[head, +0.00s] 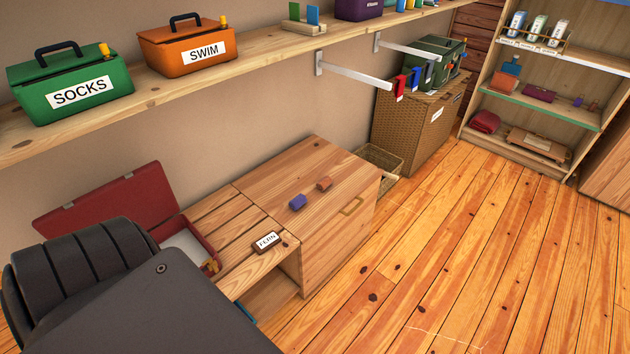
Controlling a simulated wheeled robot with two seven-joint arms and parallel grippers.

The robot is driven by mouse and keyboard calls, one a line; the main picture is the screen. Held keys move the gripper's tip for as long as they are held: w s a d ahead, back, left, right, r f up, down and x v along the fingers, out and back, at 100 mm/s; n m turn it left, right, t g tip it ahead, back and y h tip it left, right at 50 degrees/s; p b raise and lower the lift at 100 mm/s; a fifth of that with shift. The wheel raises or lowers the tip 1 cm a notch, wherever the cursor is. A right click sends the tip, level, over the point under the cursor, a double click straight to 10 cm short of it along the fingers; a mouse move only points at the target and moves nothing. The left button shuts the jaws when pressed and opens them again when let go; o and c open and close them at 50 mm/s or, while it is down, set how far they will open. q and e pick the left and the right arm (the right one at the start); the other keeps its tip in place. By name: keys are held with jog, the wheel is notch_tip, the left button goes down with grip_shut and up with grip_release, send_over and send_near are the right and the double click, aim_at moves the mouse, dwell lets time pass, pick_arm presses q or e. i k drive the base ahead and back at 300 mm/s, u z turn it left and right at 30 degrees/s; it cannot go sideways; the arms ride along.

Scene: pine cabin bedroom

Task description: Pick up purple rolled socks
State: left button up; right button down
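A small purple roll (298,202), which looks like the purple rolled socks, lies on top of the low wooden cabinet (300,165). A small brown roll or block (323,184) lies just behind it to the right, apart from it. The purple roll is small in view, so its folds cannot be made out. Neither of my grippers shows in the head view. A large dark grey part fills the lower left corner and hides some of the floor and cabinet front.
A dark block labelled FERN (267,242) and an open red case (110,205) are left of the purple roll. A wall shelf (165,85) holding a green SOCKS box (70,85) and an orange SWIM box (187,47) overhangs behind. Floor (420,260) at right is clear.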

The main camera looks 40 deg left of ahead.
aim_at(297, 202)
jog(key=i, duration=3.6)
jog(key=u, duration=3.05)
